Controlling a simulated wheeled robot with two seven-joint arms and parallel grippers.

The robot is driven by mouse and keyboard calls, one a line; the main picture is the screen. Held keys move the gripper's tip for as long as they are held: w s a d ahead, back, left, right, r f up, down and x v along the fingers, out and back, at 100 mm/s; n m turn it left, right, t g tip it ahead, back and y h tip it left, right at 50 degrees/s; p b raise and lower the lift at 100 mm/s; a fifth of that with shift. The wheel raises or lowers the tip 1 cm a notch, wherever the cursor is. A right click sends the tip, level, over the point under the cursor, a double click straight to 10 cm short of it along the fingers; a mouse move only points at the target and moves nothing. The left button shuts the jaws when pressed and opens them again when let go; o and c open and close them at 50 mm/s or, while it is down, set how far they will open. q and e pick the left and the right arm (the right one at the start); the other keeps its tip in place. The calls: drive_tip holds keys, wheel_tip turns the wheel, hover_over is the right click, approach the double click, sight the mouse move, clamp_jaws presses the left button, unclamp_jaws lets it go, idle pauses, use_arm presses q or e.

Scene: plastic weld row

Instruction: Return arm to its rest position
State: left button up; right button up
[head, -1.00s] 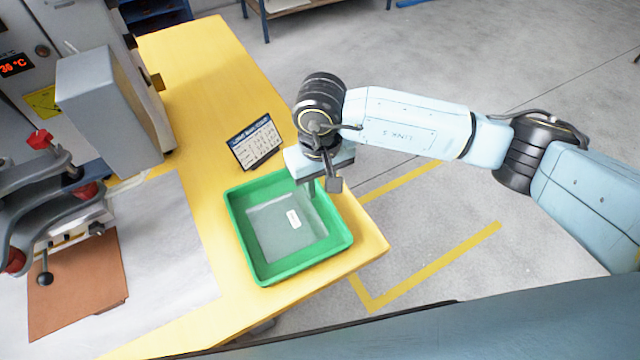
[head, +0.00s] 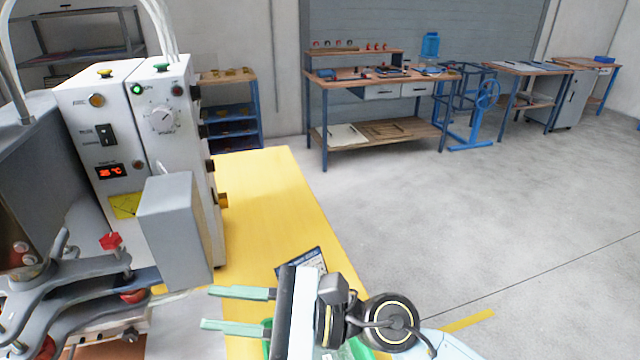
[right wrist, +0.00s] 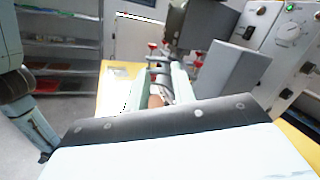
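My right gripper (head: 207,307) is raised above the yellow table (head: 262,195) in the head view, its two pale green fingers pointing left. The fingers are apart with nothing between them. They also show beyond the wrist housing in the right wrist view (right wrist: 160,82). My right arm comes in from the bottom right. The green tray (head: 266,335) is mostly hidden behind the gripper. My left gripper does not show; pale blue and dark arm parts at the left of the right wrist view seem to be my left arm.
A welding machine (head: 150,120) with a red display and clamp levers stands left of the fingers. A dark printed card (head: 316,258) stands behind the gripper, partly covered. Workbenches (head: 385,75) and shelves line the back wall. The floor at right is clear.

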drive_tip(key=w+d+r+m+t+h, duration=0.1)
drive_tip(key=w+d+m+t+h, duration=0.15)
drive_tip(key=d+m+t, duration=0.55)
drive_tip(key=w+d+r+m+t+h, duration=0.15)
drive_tip(key=w+m+t, duration=0.3)
drive_tip(key=m, duration=0.65)
drive_tip(key=w+d+r+m+t+h, duration=0.1)
drive_tip(key=w+d+m+t+h, duration=0.25)
drive_tip(key=m+t, duration=0.45)
drive_tip(key=s+d+f+m+g+h, duration=0.25)
drive_tip(key=d+f+m+h, duration=0.35)
drive_tip(key=d+f+m, duration=0.3)
drive_tip(key=s+d+f+m+g+h, duration=0.1)
drive_tip(key=d+f+m+g+h, duration=0.4)
drive_tip(key=m, duration=0.7)
drive_tip(key=s+d+f+m+g, duration=0.3)
drive_tip(key=s+f+m+g, duration=0.2)
drive_tip(key=s+f, duration=0.3)
drive_tip(key=s+d+f+m+g, duration=0.3)
drive_tip(key=s+f+m+g, duration=0.15)
drive_tip(key=s, duration=0.65)
wheel_tip(320, 180, down, 27)
drive_tip(key=s+g, duration=0.2)
drive_tip(key=s+d+f, duration=0.2)
drive_tip(key=s+f, duration=1.1)
drive_tip(key=s, duration=0.2)
drive_tip(key=shift+d+n+g+h, duration=0.25)
drive_tip(key=shift+n+g+h, duration=0.2)
drive_tip(key=shift+f, duration=0.1)
